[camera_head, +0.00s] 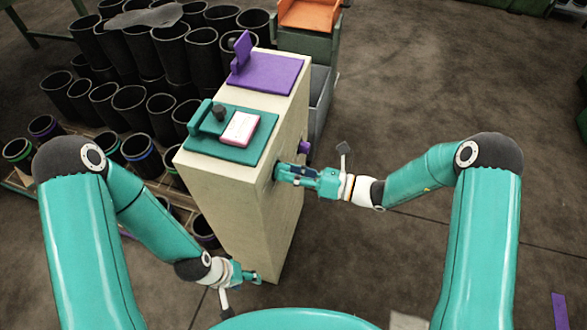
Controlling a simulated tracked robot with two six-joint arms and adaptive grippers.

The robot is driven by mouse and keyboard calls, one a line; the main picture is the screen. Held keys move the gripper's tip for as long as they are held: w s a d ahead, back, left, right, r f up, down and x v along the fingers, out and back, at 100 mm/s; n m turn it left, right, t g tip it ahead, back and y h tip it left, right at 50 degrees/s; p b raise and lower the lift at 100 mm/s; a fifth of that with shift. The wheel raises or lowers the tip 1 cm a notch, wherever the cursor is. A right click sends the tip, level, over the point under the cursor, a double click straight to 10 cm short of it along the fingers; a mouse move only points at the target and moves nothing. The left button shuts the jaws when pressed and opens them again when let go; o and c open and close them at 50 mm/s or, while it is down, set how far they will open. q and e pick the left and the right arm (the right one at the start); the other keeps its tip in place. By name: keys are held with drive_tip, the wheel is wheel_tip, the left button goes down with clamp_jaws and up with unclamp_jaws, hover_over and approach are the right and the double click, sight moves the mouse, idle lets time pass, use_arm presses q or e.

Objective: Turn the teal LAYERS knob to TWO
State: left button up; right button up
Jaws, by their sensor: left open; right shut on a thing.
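A tall cream cabinet (222,198) stands in front of me. On its right side face is a teal knob (276,172), mostly hidden behind my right gripper (282,173). The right gripper comes in from the right and is shut on this knob. The LAYERS label and TWO mark cannot be read, so the knob's setting cannot be told. A purple knob (305,147) sits farther back on the same face. My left gripper (255,278) is open and empty, low by the cabinet's front.
A teal plate (262,150) with a pink-edged white block (240,128) is on the cabinet top, with a purple plate (285,70) behind it. Many black sleeves (130,100) stand at the left. An orange-topped bin (308,15) stands behind.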

drive_tip(key=shift+a+r+m+p, duration=0.1)
drive_tip(key=shift+m+p, duration=0.35)
drive_tip(key=shift+m, duration=0.75)
drive_tip(key=o, duration=1.1)
drive_tip(key=shift+w, duration=0.1)
drive_tip(key=shift+o, duration=0.2)
drive_tip(key=v, duration=1.2)
